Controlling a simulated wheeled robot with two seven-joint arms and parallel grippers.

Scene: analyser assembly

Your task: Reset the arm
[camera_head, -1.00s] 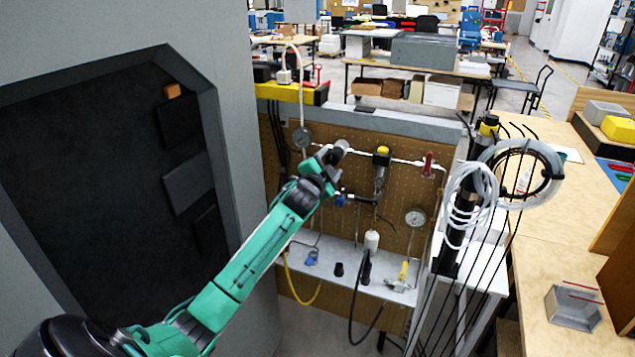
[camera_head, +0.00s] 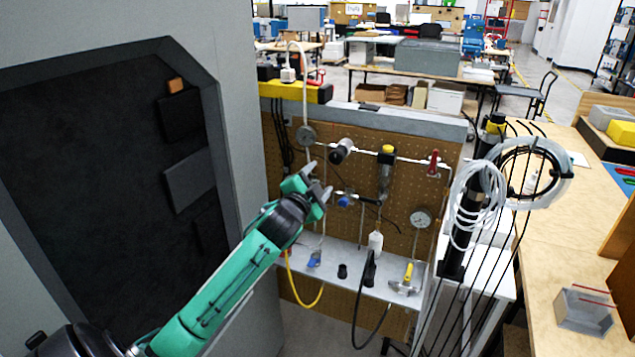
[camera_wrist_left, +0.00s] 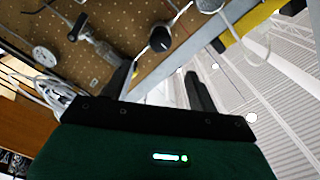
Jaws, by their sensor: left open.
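My left arm (camera_head: 225,300) comes in from the lower left, green with dark joints. My left gripper (camera_head: 317,180) is open and empty in front of the pegboard panel (camera_head: 410,185), left of the blue valve handle. In the left wrist view its two dark fingers (camera_wrist_left: 158,90) stand apart with nothing between them. A black round knob (camera_wrist_left: 161,38) and part of the pegboard show beyond them. My right gripper is not in view.
The panel carries pipes, a red valve handle (camera_head: 434,160) and a gauge (camera_head: 420,219). A grey shelf (camera_head: 345,262) runs below with small fittings. A coiled clear hose (camera_head: 478,205) hangs on the right. A large grey cabinet (camera_head: 235,150) stands on the left.

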